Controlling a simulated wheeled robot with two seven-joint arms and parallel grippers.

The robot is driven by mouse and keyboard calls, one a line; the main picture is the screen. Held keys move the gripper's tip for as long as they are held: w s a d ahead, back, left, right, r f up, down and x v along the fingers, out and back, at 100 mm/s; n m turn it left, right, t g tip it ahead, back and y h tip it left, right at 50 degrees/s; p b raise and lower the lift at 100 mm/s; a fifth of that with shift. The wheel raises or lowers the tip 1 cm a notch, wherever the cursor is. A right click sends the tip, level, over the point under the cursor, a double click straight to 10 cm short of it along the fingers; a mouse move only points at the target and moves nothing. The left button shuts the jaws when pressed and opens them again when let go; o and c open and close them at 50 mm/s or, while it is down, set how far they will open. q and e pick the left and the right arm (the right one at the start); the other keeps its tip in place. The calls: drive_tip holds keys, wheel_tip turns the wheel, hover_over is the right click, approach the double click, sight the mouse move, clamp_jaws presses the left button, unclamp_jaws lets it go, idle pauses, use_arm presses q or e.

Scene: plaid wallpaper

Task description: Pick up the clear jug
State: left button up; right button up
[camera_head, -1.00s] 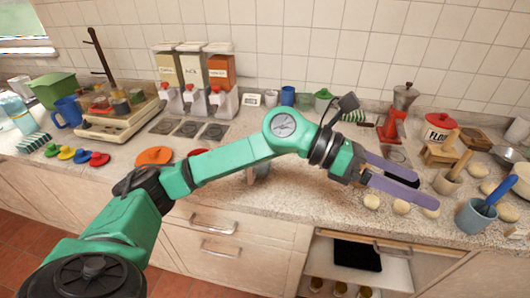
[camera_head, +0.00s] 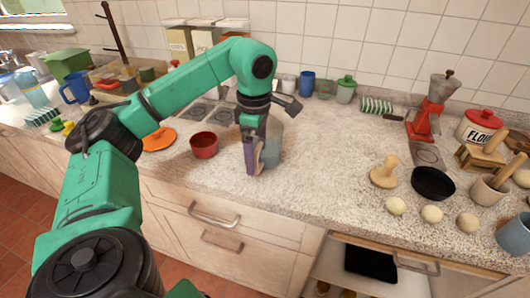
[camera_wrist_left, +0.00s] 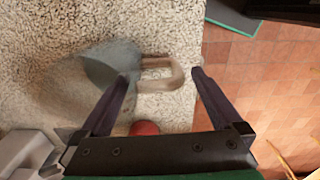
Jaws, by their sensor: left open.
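A clear, grey-tinted jug (camera_head: 272,150) stands on the speckled counter, partly hidden behind my left gripper (camera_head: 256,162). In the left wrist view the jug (camera_wrist_left: 112,66) looks blurred and see-through. Its handle (camera_wrist_left: 165,76) faces the counter's front edge and lies between the two fingertips of my left gripper (camera_wrist_left: 161,75). The fingers are apart and point down, one on each side of the handle; I cannot tell whether they touch it. My right gripper is not in view.
Blue and grey cups stand behind, near the wall. A wooden stamp (camera_head: 385,172) and black pan (camera_head: 433,183) are to the right. The counter between is clear.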

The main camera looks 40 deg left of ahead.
use_arm(q)
drive_tip(key=f, duration=0.3)
drive_tip(key=shift+s+d, duration=0.1)
drive_tip(key=shift+d, duration=0.15)
drive_tip(key=shift+f, duration=0.35)
drive_tip(key=c, duration=1.5)
clamp_jaws()
drive_tip(key=shift+r, duration=0.2)
